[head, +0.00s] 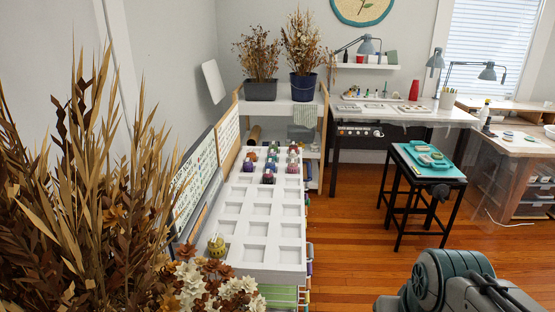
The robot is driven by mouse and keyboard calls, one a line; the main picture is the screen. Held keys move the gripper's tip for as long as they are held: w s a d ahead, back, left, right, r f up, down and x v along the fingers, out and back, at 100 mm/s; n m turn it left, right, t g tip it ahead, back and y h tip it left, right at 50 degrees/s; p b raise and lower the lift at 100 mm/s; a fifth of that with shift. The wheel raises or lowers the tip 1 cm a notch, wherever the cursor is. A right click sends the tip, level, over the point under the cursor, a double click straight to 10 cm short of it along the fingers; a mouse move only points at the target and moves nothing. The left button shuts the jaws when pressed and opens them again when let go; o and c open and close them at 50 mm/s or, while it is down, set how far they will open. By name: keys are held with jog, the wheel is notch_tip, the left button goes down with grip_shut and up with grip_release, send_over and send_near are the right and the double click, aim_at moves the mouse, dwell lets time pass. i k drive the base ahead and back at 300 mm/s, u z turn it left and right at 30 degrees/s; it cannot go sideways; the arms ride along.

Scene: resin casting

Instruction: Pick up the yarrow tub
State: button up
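No label that reads yarrow can be made out. A small yellow tub or jar (216,245) stands at the near left edge of the white compartment rack (277,272), by the dried flowers; its contents are too small to tell. Several small jars with dark red, purple and green tones (268,176) sit in the far compartments of the rack. The near compartments look empty. My arm shows at the bottom right, teal and grey, but my gripper is not in view.
Large dried plants fill the left foreground. A grey planter (260,91) and a navy bucket (304,88) stand on a shelf behind the rack. Wooden floor (345,255) lies clear between.

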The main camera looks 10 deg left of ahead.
aim_at(293, 154)
jog(key=u, duration=0.4)
jog(key=i, duration=1)
jog(key=z, duration=0.6)
jog(key=k, duration=0.75)
jog(key=z, duration=0.9)
jog(key=k, duration=0.5)
jog(key=z, duration=0.25)
jog(key=i, duration=1.9)
jog(key=u, duration=0.65)
jog(key=i, duration=1.75)
jog(key=u, duration=1.15)
jog(key=i, duration=1.05)
jog(key=u, duration=1.05)
